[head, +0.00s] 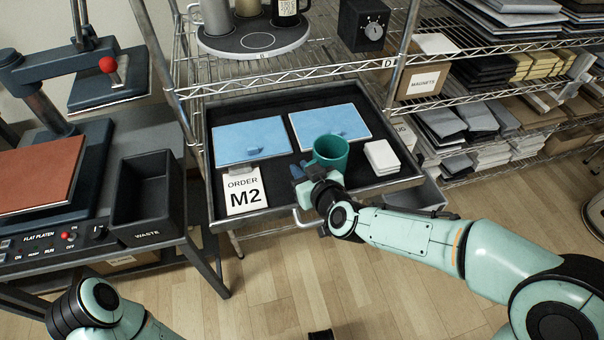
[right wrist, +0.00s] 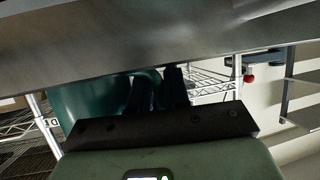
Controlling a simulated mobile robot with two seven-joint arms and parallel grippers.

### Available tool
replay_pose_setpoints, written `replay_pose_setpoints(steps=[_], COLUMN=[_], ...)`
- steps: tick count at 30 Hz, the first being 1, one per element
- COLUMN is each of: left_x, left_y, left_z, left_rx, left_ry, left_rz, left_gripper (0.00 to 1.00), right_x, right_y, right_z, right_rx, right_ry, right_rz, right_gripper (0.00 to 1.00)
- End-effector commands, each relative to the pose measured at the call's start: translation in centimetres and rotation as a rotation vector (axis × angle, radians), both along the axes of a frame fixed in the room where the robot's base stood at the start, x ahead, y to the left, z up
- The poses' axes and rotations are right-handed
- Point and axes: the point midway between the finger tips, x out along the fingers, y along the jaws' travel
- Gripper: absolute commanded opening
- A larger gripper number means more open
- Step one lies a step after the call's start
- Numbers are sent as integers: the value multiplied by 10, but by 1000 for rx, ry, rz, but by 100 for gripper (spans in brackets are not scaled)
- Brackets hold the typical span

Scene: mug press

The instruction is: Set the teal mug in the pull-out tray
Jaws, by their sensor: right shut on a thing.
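The teal mug (head: 331,152) is upright over the right part of the pull-out tray (head: 216,222), in front of a blue sheet. My right gripper (head: 306,173) is at the mug's near left side and is shut on it. In the right wrist view the mug (right wrist: 90,108) shows beside the dark fingers (right wrist: 157,92), partly hidden by the gripper body. I cannot tell if the mug's base touches the tray floor.
The tray holds two blue sheets (head: 251,143), an order card M2 (head: 245,194) and a white stack (head: 381,157) close right of the mug. A round stand (head: 255,43) with mugs is above. A waste bin (head: 147,195) and press (head: 50,165) stand left.

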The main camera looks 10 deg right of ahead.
Motion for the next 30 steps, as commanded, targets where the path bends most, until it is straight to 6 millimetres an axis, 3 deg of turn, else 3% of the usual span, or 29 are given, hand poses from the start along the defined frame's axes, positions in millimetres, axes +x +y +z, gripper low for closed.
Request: replay_pose_setpoints(steps=[11, 12, 14, 15, 25, 30], left_x=[4, 5, 4, 4, 1, -4], left_y=[1, 2, 2, 2, 0, -2], left_z=[-2, -3, -2, -2, 1, 4], left_rx=[4, 5, 5, 5, 1, -5], left_ry=[-10, -12, -12, -11, -4, 9], left_rz=[4, 5, 5, 5, 1, -4], left_gripper=[43, 43, 43, 43, 43, 43], right_x=[1, 0, 0, 0, 0, -22], right_y=[0, 0, 0, 0, 0, -6], right_z=[-1, -3, -2, -2, 2, 13], right_rx=[0, 0, 0, 0, 0, -1], right_ry=[-6, -3, -3, -3, -3, -5], right_rz=[-1, -1, -1, -1, -1, -1], right_gripper=[0, 19, 39, 41, 41, 41])
